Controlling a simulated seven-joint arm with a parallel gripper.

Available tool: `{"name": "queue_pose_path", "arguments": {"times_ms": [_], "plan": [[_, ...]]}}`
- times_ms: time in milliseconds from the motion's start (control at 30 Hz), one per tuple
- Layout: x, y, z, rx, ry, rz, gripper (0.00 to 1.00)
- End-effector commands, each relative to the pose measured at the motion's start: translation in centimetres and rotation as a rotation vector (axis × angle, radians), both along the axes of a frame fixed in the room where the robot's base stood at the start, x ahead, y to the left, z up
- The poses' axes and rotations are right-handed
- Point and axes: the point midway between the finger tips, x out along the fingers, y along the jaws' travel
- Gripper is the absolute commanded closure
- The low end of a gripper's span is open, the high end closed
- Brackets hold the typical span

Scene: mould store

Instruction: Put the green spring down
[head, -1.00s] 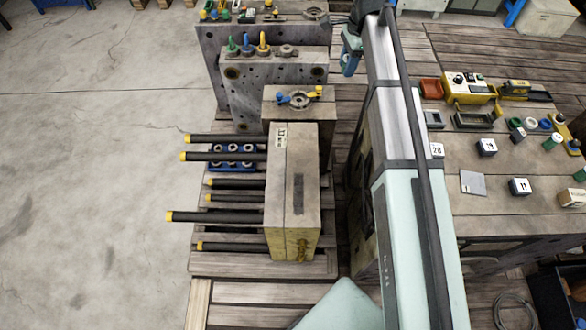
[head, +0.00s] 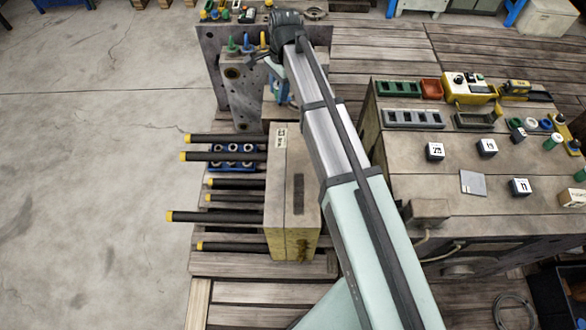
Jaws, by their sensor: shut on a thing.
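My arm reaches up and left across the head view, and its wrist (head: 280,85) hangs over the rear steel blocks. The jaws and anything in them are hidden behind or below the wrist and arm, so I see no green spring in a grip. Small green cylinders stand at the far right of the right-hand bench, one near the back (head: 552,143) and one at the right edge (head: 580,174). They are too small to tell whether they are springs.
The right-hand bench holds a green compartment tray (head: 397,81), a grey compartment tray (head: 413,110), a red tray (head: 431,83), a yellow device (head: 470,88) and numbered cubes. A large mould block (head: 292,195) with black rods stands left of my arm.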

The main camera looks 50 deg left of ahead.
Motion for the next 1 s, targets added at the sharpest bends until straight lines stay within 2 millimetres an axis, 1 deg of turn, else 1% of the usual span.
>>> {"name": "queue_pose_path", "arguments": {"times_ms": [33,100,200,300,433,767,1000], "plan": [[0.0,-0.1,-1.4,-0.002,0.001,-0.001,0.96],[0.0,-0.1,-3.3,-0.003,0.001,-0.001,0.96],[0.0,-0.1,-6.0,-0.003,0.001,-0.002,0.96],[0.0,0.0,-8.3,-0.002,0.001,-0.002,0.96],[0.0,0.0,-10.5,-0.001,0.000,-0.001,0.96],[0.0,0.0,-13.4,0.000,0.000,-0.001,0.96],[0.0,0.0,-17.1,-0.001,0.000,-0.001,0.96]]}}
